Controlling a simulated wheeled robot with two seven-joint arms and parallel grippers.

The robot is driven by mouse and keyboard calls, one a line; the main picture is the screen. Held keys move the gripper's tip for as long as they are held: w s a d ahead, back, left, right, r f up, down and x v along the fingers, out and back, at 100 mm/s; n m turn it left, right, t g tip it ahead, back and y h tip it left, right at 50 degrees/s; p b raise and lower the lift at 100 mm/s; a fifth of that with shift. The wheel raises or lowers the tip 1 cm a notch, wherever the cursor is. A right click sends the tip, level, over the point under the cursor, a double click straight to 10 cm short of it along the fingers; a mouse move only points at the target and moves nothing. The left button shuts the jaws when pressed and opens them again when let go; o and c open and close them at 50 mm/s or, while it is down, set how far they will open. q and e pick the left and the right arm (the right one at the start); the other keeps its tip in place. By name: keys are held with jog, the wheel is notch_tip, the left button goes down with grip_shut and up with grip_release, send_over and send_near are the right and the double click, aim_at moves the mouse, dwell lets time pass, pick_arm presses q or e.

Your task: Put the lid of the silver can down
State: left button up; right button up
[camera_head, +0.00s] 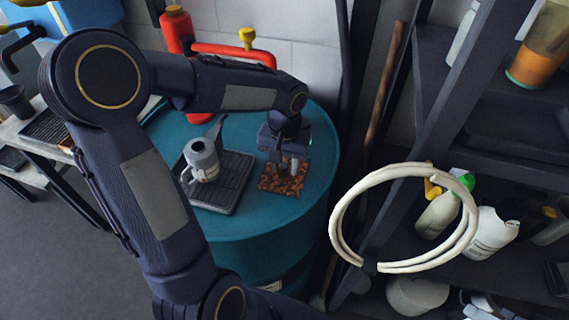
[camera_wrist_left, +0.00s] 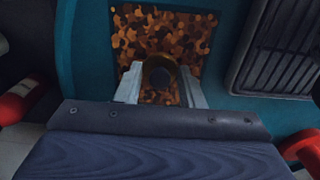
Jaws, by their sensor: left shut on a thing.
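The silver can (camera_head: 203,160), with a spout and handle, stands upright on a black ribbed tray (camera_head: 237,181) on a teal drum. My left gripper (camera_head: 284,166) is to the right of the can, over a brown mottled mat (camera_head: 284,187). My right gripper is not in view.
The teal drum top (camera_head: 314,150) has some bare room around the mat. Red pipework (camera_head: 232,52) stands behind it. A coiled white hose (camera_head: 344,207) and shelves with bottles (camera_head: 438,214) are at the right. The ribbed tray also shows in the left wrist view (camera_wrist_left: 240,62).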

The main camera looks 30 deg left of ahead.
aim_at(285, 164)
pick_arm(q)
jog(key=shift+f, duration=0.15)
jog(key=shift+f, duration=0.15)
jog(key=o, duration=1)
jog(key=shift+c, duration=0.2)
jog(key=shift+r, duration=0.3)
notch_tip(285, 164, up, 11)
jog(key=p, duration=0.1)
jog(key=s+d+f+t+h, duration=0.1)
jog(key=s+d+t+h, duration=0.1)
jog(key=s, duration=0.6)
jog(key=s+d+f+m+t+h, duration=0.1)
jog(key=s+d+f+t, duration=0.1)
jog(key=s, duration=0.7)
jog(key=shift+t+h, duration=0.4)
jog(key=shift+t, duration=0.4)
